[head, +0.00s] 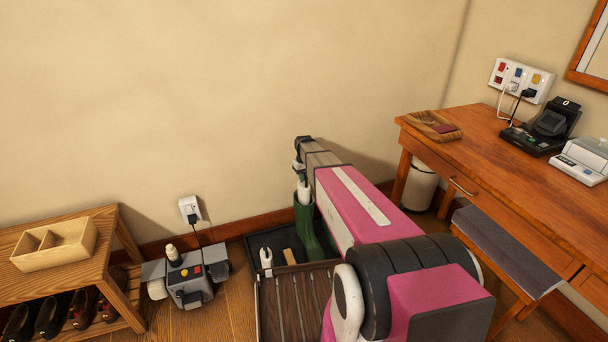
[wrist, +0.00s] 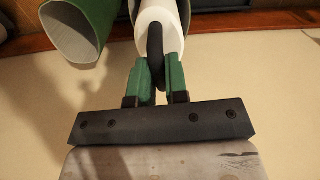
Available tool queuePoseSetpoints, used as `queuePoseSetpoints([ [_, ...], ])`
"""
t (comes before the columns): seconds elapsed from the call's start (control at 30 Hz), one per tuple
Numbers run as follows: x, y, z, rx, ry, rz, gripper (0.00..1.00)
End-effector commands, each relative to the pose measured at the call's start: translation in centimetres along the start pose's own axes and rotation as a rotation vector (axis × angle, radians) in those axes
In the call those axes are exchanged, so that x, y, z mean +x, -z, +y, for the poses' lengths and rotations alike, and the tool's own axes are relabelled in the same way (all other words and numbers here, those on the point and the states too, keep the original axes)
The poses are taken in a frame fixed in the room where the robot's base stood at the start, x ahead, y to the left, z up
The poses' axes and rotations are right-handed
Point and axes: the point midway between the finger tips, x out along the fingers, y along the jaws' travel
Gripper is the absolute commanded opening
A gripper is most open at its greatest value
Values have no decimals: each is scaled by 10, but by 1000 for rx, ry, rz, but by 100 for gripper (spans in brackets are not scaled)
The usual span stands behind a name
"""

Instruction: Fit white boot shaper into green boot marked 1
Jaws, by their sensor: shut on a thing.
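The white boot shaper (wrist: 158,22) has a black loop handle, and my gripper (wrist: 157,68) is shut on that handle with its green fingers. In the head view the shaper (head: 304,194) hangs upright at the top of a green boot (head: 304,225). A green rim shows beside the shaper at the top of the wrist view; I cannot tell how far inside it is. Another green boot shaft (wrist: 78,32) shows its open, empty top at the left of the wrist view. My arm hides part of the boots, and no number is readable.
The boots stand on a dark tray (head: 262,243), with another white piece (head: 266,259) in it. A slatted rack (head: 290,300) lies in front. A grey machine (head: 186,277) and wooden shoe bench (head: 62,240) are left; a wooden desk (head: 500,170) and white bin (head: 419,187) are right.

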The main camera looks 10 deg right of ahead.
Motion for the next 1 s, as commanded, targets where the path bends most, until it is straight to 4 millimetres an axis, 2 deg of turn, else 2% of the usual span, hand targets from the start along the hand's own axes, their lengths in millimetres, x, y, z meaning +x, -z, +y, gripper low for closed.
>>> queuePoseSetpoints([
  [1.0,61,0,0,0,0,0,0],
])
